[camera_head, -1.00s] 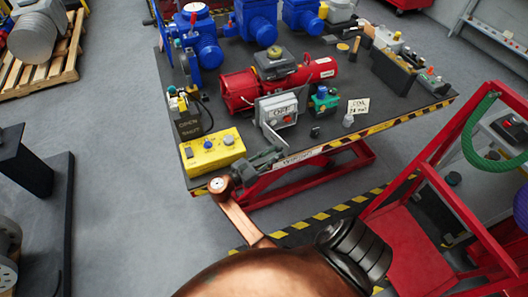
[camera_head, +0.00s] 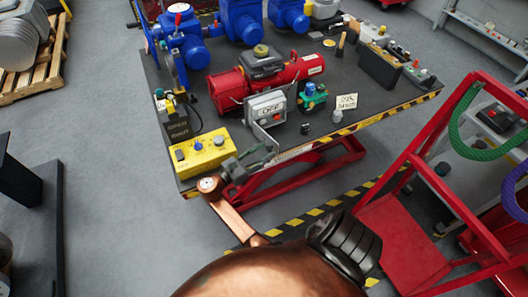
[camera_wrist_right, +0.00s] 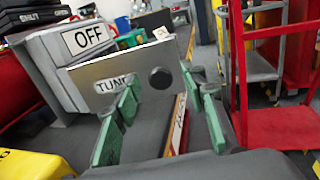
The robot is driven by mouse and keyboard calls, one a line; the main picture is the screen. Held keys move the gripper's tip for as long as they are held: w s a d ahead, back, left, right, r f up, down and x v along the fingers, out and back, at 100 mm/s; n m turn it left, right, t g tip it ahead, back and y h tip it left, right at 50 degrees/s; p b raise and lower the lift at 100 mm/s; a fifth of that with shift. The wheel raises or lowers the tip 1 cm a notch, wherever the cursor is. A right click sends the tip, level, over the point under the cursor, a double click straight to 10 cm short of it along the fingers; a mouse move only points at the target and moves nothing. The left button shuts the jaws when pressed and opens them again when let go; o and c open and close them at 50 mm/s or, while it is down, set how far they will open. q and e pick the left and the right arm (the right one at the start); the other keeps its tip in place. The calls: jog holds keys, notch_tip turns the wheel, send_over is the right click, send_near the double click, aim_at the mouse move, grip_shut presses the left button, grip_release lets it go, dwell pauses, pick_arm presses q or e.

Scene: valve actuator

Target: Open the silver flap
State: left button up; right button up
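The silver flap (camera_wrist_right: 110,82) is a flat plate with a dark round spot and partly hidden lettering. It stands out at an angle from the grey box (camera_wrist_right: 85,40) marked OFF. In the head view the flap (camera_head: 264,137) shows as a thin, nearly edge-on plate at the front of that box (camera_head: 266,107). My right gripper (camera_wrist_right: 166,92) is open, with green-padded fingers spread apart. In the wrist view its left fingers overlap the flap's lower part, and its right finger is beyond the flap's right end. Contact cannot be told. My left gripper is not in view.
The box stands on a dark table (camera_head: 215,120) near its front edge. A yellow control box (camera_head: 203,153) is left of the gripper and a red actuator (camera_head: 226,90) behind. A small green-blue device (camera_head: 311,97) is to the right. A red cart frame (camera_head: 415,165) stands at right.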

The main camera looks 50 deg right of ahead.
jog(key=shift+r, duration=0.1)
notch_tip(320, 180, up, 10)
dwell(0.5)
jog(key=shift+c, duration=0.2)
